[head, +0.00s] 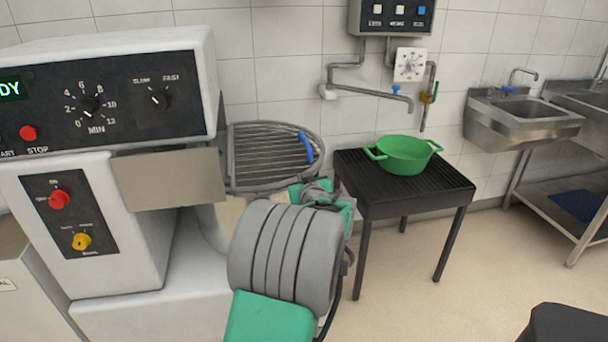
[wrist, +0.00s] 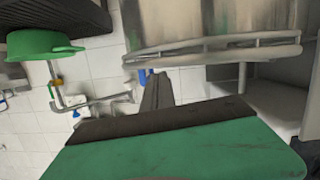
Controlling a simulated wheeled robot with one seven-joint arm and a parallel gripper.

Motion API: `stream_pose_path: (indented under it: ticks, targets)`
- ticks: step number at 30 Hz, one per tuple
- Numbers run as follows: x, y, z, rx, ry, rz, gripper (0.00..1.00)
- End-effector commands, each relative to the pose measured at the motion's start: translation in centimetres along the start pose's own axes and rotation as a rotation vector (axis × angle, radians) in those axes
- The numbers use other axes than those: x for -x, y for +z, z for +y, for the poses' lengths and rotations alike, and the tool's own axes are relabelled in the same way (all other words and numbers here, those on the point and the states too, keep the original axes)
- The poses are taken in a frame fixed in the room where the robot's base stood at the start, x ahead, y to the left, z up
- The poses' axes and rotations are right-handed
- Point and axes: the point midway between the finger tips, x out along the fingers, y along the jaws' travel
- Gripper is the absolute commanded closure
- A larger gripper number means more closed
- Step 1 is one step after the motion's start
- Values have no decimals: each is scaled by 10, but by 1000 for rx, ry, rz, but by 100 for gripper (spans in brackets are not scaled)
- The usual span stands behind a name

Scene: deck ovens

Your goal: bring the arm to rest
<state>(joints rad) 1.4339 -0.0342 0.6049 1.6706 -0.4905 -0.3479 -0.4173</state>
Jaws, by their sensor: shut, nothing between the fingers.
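My arm reaches forward between the mixer and the black stand in the head view. My gripper (wrist: 157,92) shows in the wrist view as dark fingers closed together, with nothing between them. It points toward the mixer's wire guard (head: 268,155), whose rim also shows in the wrist view (wrist: 220,47). I cannot tell how far apart they are. In the head view my own arm links hide the fingertips.
The mixer (head: 105,95) with dials stands close on the left. A green basin (head: 405,154) sits on a black slatted stand (head: 440,189) right of my arm. A wall tap (head: 365,90) hangs above. Steel sinks (head: 520,118) stand farther right. Floor at the front right is partly clear.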

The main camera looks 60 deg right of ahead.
Motion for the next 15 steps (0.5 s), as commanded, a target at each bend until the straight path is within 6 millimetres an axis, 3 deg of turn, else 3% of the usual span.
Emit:
stream_pose_path:
  ticks: [6, 11, 14, 15]
  targets:
    - [38, -8, -9, 4, -7, 11, 100]
    - [44, -10, -10, 5, -9, 11, 100]
    - [45, -20, -34, 14, -50, -10, 100]
    - [47, -26, -54, 21, -82, -31, 100]
